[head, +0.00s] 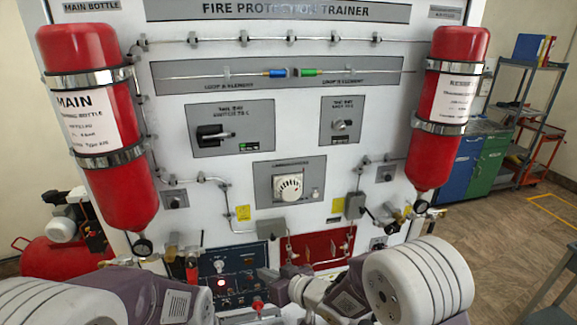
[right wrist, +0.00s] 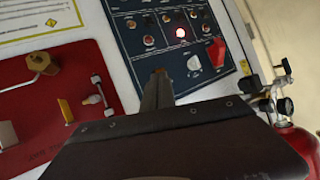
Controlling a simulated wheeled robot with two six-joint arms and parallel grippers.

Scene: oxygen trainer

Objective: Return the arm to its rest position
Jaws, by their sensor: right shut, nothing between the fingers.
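My right arm (head: 420,280) comes in from the lower right in the head view. Its gripper (head: 268,280) is in front of the lower part of the trainer board, by the dark blue switch panel (head: 215,262). In the right wrist view the gripper (right wrist: 157,85) has its narrow fingers together, with nothing held. It points at the edge of the blue panel (right wrist: 138,62), beside a white knob (right wrist: 194,66). I cannot tell whether it touches the panel.
The red panel (right wrist: 60,125) lies left of the gripper in the wrist view. A lit red lamp (right wrist: 181,32) and a red switch (right wrist: 217,52) are close by. Red bottles (head: 128,195) (head: 432,160) flank the board. Open floor (head: 510,235) lies at the right.

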